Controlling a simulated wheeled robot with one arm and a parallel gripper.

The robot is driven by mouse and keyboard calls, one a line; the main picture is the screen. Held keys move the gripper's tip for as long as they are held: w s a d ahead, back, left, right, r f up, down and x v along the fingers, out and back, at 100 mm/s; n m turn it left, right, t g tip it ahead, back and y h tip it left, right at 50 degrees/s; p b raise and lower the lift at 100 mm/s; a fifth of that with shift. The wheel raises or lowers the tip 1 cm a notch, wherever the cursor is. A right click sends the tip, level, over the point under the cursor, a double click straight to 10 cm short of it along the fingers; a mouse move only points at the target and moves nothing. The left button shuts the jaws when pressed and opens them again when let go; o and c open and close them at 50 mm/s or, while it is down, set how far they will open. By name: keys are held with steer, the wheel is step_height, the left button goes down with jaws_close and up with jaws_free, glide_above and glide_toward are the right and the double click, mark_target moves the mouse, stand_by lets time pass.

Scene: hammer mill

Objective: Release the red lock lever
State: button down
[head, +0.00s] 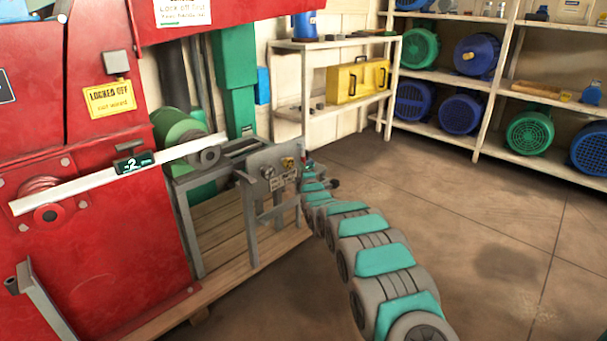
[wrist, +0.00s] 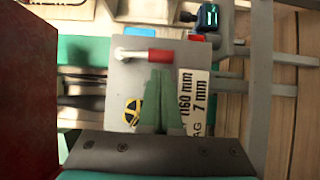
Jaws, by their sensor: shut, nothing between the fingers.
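The red lock lever (wrist: 162,57) shows in the wrist view as a red grip on a pale metal rod, lying sideways across a grey metal plate (wrist: 131,80). My gripper (wrist: 160,73) is shut and empty, with its green fingers pointing at the plate. The fingertips appear just below the red grip; I cannot tell whether they touch it. In the head view the grey plate (head: 262,160) stands at the end of the motor frame, and my arm reaches to its right side. The lever is too small to make out there.
A black and yellow round mark (wrist: 131,112) and a label with "1160 mm" (wrist: 193,100) sit on the plate beside my fingers. The red mill housing (head: 100,240) fills the left. Shelves (head: 480,85) with motors stand behind. The floor (head: 480,240) at right is clear.

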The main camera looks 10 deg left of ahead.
steer(key=shift+w+a, duration=0.2)
steer(key=shift+w, duration=0.45)
steer(key=shift+f, duration=0.1)
